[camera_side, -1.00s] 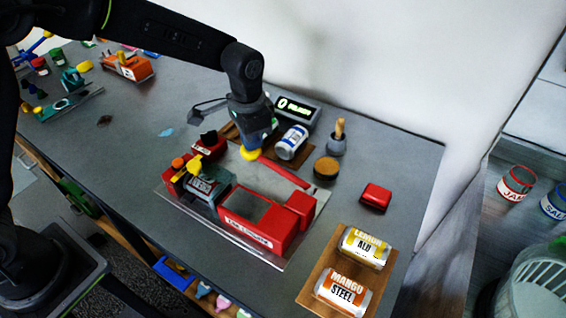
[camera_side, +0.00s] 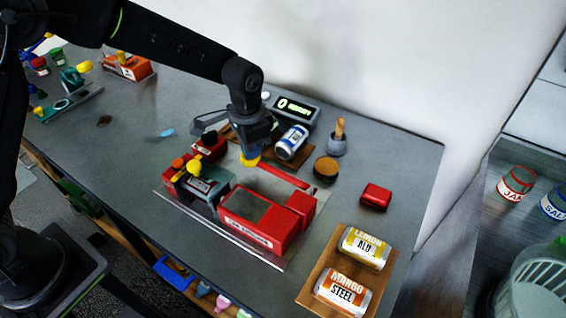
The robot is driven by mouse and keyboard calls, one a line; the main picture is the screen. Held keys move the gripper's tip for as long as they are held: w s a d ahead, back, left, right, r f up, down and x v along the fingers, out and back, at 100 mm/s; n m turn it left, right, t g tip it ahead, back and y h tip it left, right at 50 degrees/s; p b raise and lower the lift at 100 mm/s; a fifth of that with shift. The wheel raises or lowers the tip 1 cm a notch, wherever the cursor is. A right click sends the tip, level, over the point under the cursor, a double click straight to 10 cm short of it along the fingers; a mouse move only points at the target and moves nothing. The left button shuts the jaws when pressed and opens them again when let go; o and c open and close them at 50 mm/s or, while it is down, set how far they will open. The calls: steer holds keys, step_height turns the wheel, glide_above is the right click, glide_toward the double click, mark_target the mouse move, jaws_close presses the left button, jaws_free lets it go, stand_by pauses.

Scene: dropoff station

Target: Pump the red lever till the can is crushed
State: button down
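The red can crusher (camera_side: 255,222) sits on a clear plate on the grey table, with a dark opening in its top. A red lever bar (camera_side: 287,178) lies low along its far side. My gripper (camera_side: 251,158) points down at the lever's left end, where a yellow piece shows under the fingers. Whether that piece is a lever knob or fingertips is unclear. I cannot tell if the fingers are shut on the lever. No can is distinguishable inside the crusher. A lemon can (camera_side: 364,247) and a mango can (camera_side: 343,288) lie on a brown tray (camera_side: 318,262) at front right.
A blue-and-white can (camera_side: 292,142) lies just behind the gripper, near a lit display (camera_side: 297,107). A red box (camera_side: 376,197) stands to the right.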

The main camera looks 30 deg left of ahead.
steer(key=shift+d+f, duration=0.1)
steer(key=shift+f, duration=1.2)
steer(key=shift+d+r, duration=0.15)
steer(key=shift+r, duration=1.25)
steer(key=shift+d+r, duration=0.2)
steer(key=shift+r, duration=1.15)
steer(key=shift+d+r, duration=0.15)
steer(key=shift+r, duration=1.25)
steer(key=shift+a+f, duration=0.2)
steer(key=shift+f, duration=0.6)
steer(key=shift+a+f, duration=0.2)
steer(key=shift+f, duration=0.65)
steer(key=shift+a+f, duration=0.1)
steer(key=shift+f, duration=1.2)
